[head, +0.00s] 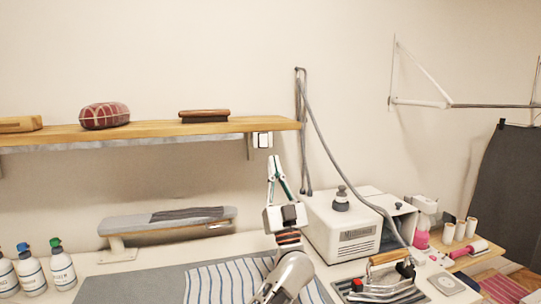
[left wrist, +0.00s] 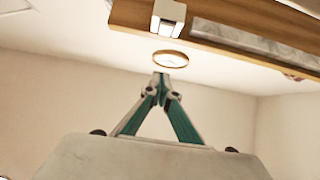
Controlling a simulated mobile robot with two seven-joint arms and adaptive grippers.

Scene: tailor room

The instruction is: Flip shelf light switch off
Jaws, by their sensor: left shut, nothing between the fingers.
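The shelf light switch (head: 263,140) is a small white box with a dark edge, fixed under the right end of the wooden shelf (head: 160,131). In the left wrist view the white switch (left wrist: 168,16) hangs under the shelf edge (left wrist: 240,28), with a dark gap at its lower end. My left gripper (head: 273,157) points up just below and slightly right of the switch, its fingers shut and empty. In the left wrist view its fingertips (left wrist: 160,76) show below the switch, apart from it in the picture. Exact contact or depth cannot be told. My right gripper is not in view.
A grey hose (head: 334,142) hangs right of the switch, above a white steam unit (head: 343,228). An iron (head: 385,281) stands on the table. A sleeve board (head: 165,219) is below the shelf. A brush (head: 205,115) and a red cushion (head: 104,116) lie on the shelf.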

